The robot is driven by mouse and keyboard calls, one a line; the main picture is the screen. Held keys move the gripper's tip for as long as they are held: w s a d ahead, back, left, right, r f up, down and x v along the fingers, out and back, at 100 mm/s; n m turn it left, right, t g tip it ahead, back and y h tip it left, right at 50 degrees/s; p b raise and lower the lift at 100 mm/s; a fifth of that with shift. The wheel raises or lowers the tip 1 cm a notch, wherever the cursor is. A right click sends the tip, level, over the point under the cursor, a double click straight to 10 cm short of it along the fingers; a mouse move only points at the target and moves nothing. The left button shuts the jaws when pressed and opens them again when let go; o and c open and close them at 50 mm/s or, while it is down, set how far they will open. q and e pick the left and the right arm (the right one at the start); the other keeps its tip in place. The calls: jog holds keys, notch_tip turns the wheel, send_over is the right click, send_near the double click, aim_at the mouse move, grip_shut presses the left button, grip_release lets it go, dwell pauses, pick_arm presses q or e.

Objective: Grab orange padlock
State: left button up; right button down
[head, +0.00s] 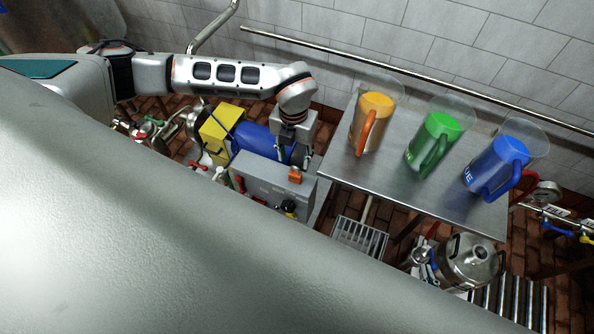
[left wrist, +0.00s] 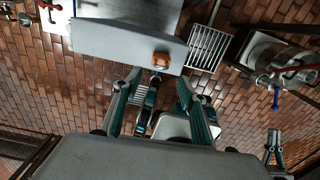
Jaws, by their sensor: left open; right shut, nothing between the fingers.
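I do not make out my right gripper in the head view.
A blue cylinder (head: 262,144) and a yellow block (head: 221,128) lie behind the box. A steel table (head: 400,185) at right holds orange (head: 372,118), green (head: 433,143) and blue (head: 499,165) mugs. A floor grate (head: 360,237) and a steel vessel (head: 470,262) stand nearby.

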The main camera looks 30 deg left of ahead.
aim_at(295, 167)
pick_arm(q)
jog(key=shift+w+f, duration=0.15)
jog(key=shift+f, duration=1.25)
jog(key=shift+w+f, duration=0.1)
jog(key=shift+f, duration=1.25)
grip_shut()
